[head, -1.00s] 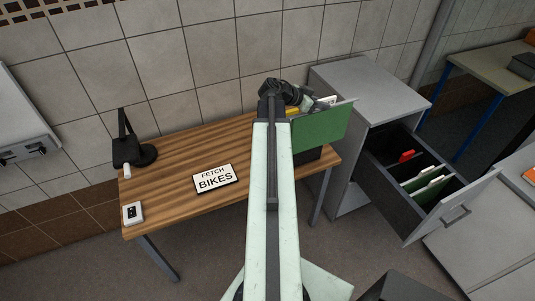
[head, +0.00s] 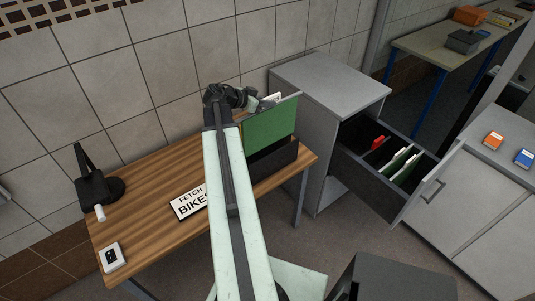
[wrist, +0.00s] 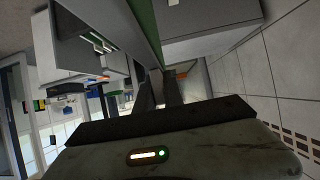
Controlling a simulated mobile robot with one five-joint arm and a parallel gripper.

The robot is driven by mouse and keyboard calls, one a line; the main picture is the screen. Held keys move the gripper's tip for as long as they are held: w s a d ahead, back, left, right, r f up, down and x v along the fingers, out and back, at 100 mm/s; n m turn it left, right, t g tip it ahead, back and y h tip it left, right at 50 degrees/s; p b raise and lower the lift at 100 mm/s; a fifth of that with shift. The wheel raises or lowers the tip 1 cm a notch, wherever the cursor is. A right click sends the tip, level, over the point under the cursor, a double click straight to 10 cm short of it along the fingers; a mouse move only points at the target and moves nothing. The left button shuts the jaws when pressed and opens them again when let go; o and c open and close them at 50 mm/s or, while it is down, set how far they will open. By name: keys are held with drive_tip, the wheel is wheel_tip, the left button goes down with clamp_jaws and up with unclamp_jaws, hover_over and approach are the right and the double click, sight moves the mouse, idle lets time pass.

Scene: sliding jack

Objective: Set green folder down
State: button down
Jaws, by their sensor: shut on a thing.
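The green folder (head: 270,130) hangs from my gripper (head: 252,102) in the head view, above the right end of the wooden desk. Its face is broad and upright, with a grey top edge. A dark box (head: 275,164) stands on the desk directly below and behind the folder's lower edge; I cannot tell whether the folder is inside or in front of it. In the wrist view, the fingers (wrist: 160,92) are close together at the folder, whose green edge (wrist: 145,22) runs up from them. The fingertips are partly hidden in the head view.
The wooden desk (head: 150,218) holds a sign (head: 187,202), a black lamp (head: 95,188) and a white switch box (head: 112,257). A grey cabinet (head: 330,80) stands to the right with an open drawer (head: 425,190) holding several folders. A tiled wall is behind.

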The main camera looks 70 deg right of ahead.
sight(243, 135)
wheel_tip(243, 135, down, 17)
drive_tip(key=b, duration=1.5)
drive_tip(key=shift+b, duration=0.35)
drive_tip(key=shift+r, duration=0.2)
drive_tip(key=c, duration=1.5)
unclamp_jaws()
drive_tip(key=shift+o, duration=0.2)
drive_tip(key=p+v, duration=0.6)
drive_tip(key=v, duration=0.5)
drive_tip(key=shift+w+a+r, duration=0.15)
drive_tip(key=shift+w+a, duration=0.15)
drive_tip(key=shift+a, duration=0.1)
